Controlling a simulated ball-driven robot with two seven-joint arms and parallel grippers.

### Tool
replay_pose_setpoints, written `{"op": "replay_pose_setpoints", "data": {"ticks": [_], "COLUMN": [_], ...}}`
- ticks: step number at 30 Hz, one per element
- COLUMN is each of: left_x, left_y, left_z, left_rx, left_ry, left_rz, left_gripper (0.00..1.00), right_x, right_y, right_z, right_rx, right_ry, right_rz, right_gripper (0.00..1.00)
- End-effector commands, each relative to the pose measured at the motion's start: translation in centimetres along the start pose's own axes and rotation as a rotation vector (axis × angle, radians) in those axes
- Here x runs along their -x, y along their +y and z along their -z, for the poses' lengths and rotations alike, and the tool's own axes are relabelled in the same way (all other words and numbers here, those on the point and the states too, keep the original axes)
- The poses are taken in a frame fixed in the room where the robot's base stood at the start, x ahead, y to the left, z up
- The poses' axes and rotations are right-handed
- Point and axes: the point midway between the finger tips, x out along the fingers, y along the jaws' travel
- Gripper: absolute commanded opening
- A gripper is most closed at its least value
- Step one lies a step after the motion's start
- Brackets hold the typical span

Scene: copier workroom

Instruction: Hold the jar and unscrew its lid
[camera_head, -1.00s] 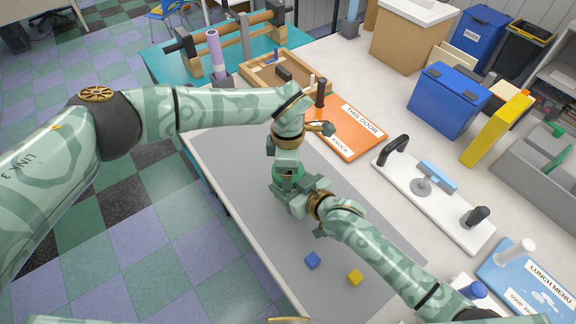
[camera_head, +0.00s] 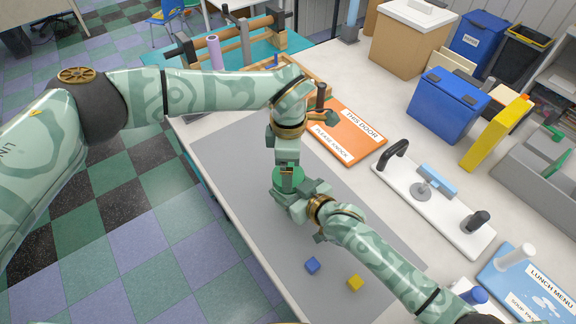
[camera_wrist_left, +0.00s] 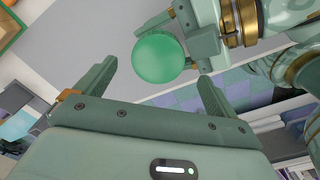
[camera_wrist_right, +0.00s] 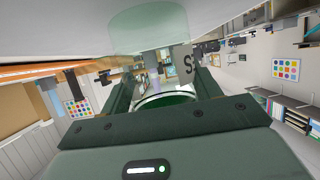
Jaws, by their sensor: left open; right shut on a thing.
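The jar is see-through with a green lid (camera_head: 287,180) and stands upright over the grey mat. In the left wrist view the round lid (camera_wrist_left: 165,58) shows from above, between and beyond the open fingers of my left gripper (camera_wrist_left: 157,72). In the head view my left gripper (camera_head: 288,166) points down just above the lid; I cannot tell whether it touches. My right gripper (camera_head: 296,204) is shut on the jar from the side. In the right wrist view the clear jar (camera_wrist_right: 150,30) shows between the fingers; its lower body is mostly hidden in the head view.
A blue cube (camera_head: 312,265) and a yellow cube (camera_head: 355,283) lie on the grey mat (camera_head: 240,190) near my right forearm. An orange door sign (camera_head: 345,130) and a white board with handles (camera_head: 430,205) lie to the right. A wooden tray stands behind.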

Motion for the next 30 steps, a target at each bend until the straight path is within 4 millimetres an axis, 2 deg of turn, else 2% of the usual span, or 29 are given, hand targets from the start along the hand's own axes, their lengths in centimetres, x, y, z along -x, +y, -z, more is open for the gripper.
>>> {"op": "replay_pose_setpoints", "data": {"ticks": [2,5,8,10,13,15,18,21,24,27,30], "left_x": [0.1,0.2,1.0,2.4,5.7,8.8,13.1,16.7,18.8,18.9,17.3], "left_y": [-0.1,-0.5,-1.3,-1.8,-1.8,-1.0,1.3,4.7,8.6,12.1,14.5], "left_z": [-0.3,-1.9,-5.4,-8.7,-13.5,-16.1,-18.4,-18.9,-17.6,-15.2,-12.1], "left_rx": [-0.001,-0.007,-0.006,0.014,0.092,0.184,0.367,0.603,0.888,1.202,1.527], "left_ry": [-0.015,-0.099,-0.278,-0.454,-0.743,-0.942,-1.196,-1.401,-1.540,-1.594,-1.553], "left_rz": [0.004,0.024,0.064,0.093,0.127,0.138,0.139,0.121,0.089,0.046,0.000], "left_gripper": [0.95,0.95,0.95,0.95,0.95,0.95,0.95,0.95,0.95,0.95,0.95], "right_x": [0.0,0.0,0.0,0.0,0.0,0.0,0.0,0.0,0.0,0.0,0.0], "right_y": [-0.1,-0.1,-0.1,-0.1,-0.2,-0.2,-0.2,-0.2,-0.2,-0.2,-0.2], "right_z": [-0.1,-0.1,-0.1,-0.1,-0.1,-0.1,-0.1,-0.1,-0.1,-0.1,-0.1], "right_rx": [0.000,0.000,0.000,0.000,0.000,0.000,-0.001,-0.001,-0.001,-0.001,-0.001], "right_ry": [-0.002,-0.002,-0.002,-0.002,-0.002,-0.002,-0.002,-0.002,-0.001,-0.001,-0.001], "right_rz": [0.001,0.002,0.002,0.002,0.002,0.003,0.003,0.003,0.003,0.003,0.003], "right_gripper": [0.00,0.00,0.00,0.00,0.00,0.00,0.00,0.00,0.00,0.00,0.00]}}
